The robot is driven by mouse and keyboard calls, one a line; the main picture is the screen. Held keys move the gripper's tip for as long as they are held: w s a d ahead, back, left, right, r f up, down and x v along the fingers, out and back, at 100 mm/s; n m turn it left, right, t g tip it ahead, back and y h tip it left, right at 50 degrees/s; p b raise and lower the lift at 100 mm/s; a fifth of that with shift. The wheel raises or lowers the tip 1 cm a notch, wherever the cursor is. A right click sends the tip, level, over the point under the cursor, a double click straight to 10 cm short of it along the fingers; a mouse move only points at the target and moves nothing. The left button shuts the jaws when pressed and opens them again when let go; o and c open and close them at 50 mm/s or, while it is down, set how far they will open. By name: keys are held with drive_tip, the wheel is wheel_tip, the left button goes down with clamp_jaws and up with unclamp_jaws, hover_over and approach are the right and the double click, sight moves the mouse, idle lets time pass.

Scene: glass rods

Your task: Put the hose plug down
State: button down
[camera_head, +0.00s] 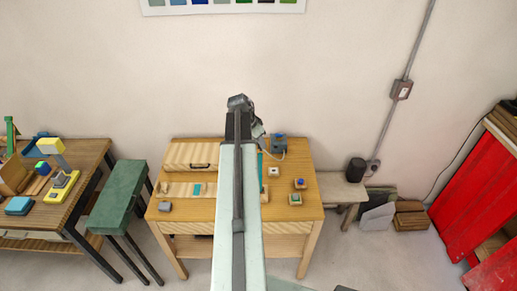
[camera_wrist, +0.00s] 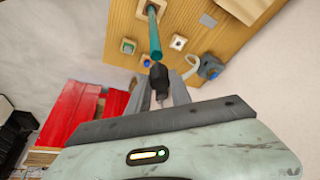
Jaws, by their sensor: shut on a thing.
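My gripper (camera_wrist: 161,84) is shut on a dark plug (camera_wrist: 158,76), which I take to be the hose plug. It shows between the grey fingers in the wrist view, held above the wooden table. A teal rod (camera_wrist: 154,36) stands on a pale square base on the table, and its near end appears close to the plug; I cannot tell whether they touch. In the head view my arm hides most of my gripper, and the plug cannot be made out there.
Small blocks with coloured tops, including one (camera_head: 295,199), stand at the right. A green bench (camera_head: 116,194) is left; a red panel (camera_head: 485,190) is far right.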

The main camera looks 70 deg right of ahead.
sight(259, 147)
wheel_tip(259, 147, down, 4)
drive_tip(key=shift+r+b, duration=0.1)
drive_tip(key=shift+b, duration=1.05)
drive_tip(key=shift+a+r, duration=0.1)
drive_tip(key=shift+r, duration=0.2)
drive_tip(key=c, duration=1.2)
unclamp_jaws()
drive_tip(key=shift+o, duration=0.2)
drive_tip(key=shift+p, duration=0.35)
drive_tip(key=p+v, duration=0.6)
drive_tip(key=v, duration=0.1)
drive_tip(key=w+a+f+b, duration=0.1)
drive_tip(key=w+a, duration=0.5)
drive_tip(key=a, duration=0.3)
drive_tip(key=shift+a+f+b, duration=0.2)
drive_tip(key=shift+f+b, duration=0.1)
drive_tip(key=shift+f, duration=0.1)
